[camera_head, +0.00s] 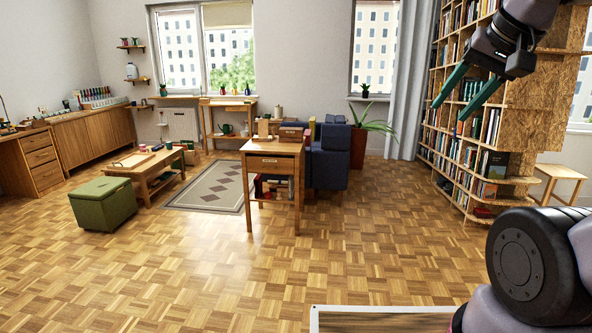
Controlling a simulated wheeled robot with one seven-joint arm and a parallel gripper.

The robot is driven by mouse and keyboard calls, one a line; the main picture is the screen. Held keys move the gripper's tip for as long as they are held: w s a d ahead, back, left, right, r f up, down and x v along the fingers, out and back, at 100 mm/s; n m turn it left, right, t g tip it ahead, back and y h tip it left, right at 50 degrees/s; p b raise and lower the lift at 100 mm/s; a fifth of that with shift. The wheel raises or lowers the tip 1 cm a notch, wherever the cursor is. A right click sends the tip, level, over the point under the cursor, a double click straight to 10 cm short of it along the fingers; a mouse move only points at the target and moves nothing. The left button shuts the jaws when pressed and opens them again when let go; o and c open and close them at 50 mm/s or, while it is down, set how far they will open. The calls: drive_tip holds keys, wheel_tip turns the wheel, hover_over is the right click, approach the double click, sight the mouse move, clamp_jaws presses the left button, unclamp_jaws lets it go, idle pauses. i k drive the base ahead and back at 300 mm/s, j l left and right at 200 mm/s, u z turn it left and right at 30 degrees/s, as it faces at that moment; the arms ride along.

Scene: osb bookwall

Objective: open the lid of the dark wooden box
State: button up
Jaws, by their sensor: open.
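A small brown wooden box (291,134) stands on top of a narrow wooden table (272,147) in the middle of the room. Its lid looks closed, but it is small at this distance. My gripper (450,107) hangs in the upper right of the view, with two green fingers spread apart and nothing between them. It is high up in front of the bookshelf and well apart from the box.
A blue armchair (328,158) stands right behind the table. A green ottoman (103,204) and a low coffee table (147,174) are at the left. A tall bookshelf (494,190) fills the right side.

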sight(284, 132)
drive_tip(key=i, duration=5)
